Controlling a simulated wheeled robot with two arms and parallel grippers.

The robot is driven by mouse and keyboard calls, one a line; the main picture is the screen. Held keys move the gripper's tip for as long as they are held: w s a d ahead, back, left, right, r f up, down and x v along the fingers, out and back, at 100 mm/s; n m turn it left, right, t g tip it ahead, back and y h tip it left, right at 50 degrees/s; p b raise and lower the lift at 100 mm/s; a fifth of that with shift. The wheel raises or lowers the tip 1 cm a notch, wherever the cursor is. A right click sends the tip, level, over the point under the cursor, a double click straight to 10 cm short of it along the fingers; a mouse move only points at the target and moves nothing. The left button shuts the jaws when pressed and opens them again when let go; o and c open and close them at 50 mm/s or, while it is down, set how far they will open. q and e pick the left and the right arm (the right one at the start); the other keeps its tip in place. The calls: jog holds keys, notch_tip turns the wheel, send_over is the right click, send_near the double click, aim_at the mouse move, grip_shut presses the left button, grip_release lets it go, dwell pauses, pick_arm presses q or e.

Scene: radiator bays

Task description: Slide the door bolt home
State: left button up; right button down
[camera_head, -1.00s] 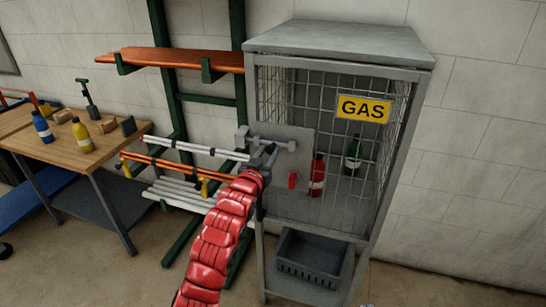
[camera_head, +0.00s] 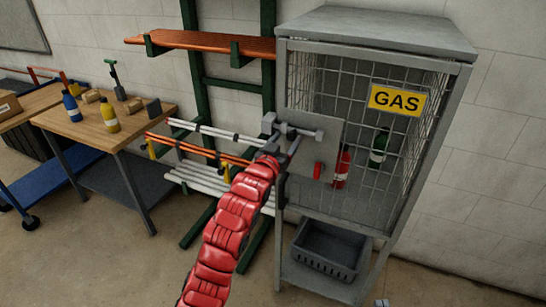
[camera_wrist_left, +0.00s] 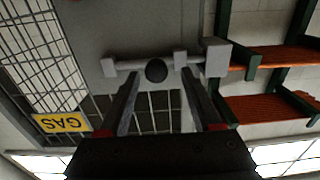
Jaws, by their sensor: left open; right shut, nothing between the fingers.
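The door bolt (camera_head: 305,132) is a grey horizontal bar on the plate of the gas cage door (camera_head: 326,160). A grey block (camera_head: 268,122) stands at the bar's left end on the frame side. In the left wrist view the bolt bar (camera_wrist_left: 130,65) runs across with a dark round knob (camera_wrist_left: 156,70). My left gripper (camera_head: 285,145) is open at the bolt; its fingers (camera_wrist_left: 160,80) lie either side of the knob, with no clear contact. I cannot tell whether the bar enters the block (camera_wrist_left: 216,57). A small grey tip of my right gripper (camera_head: 381,302) shows at the bottom edge, shut.
The cage holds a red bottle (camera_head: 342,167) and a green bottle (camera_head: 379,148) behind mesh, with a grey crate (camera_head: 330,250) below. A green rack (camera_head: 270,90) with pipes stands close on the left. A wooden bench (camera_head: 110,125) is further left.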

pick_arm(q)
jog(key=v, duration=1.6)
jog(key=shift+s+a+p, duration=0.25)
jog(key=shift+s+p, duration=0.1)
jog(key=shift+p, duration=0.05)
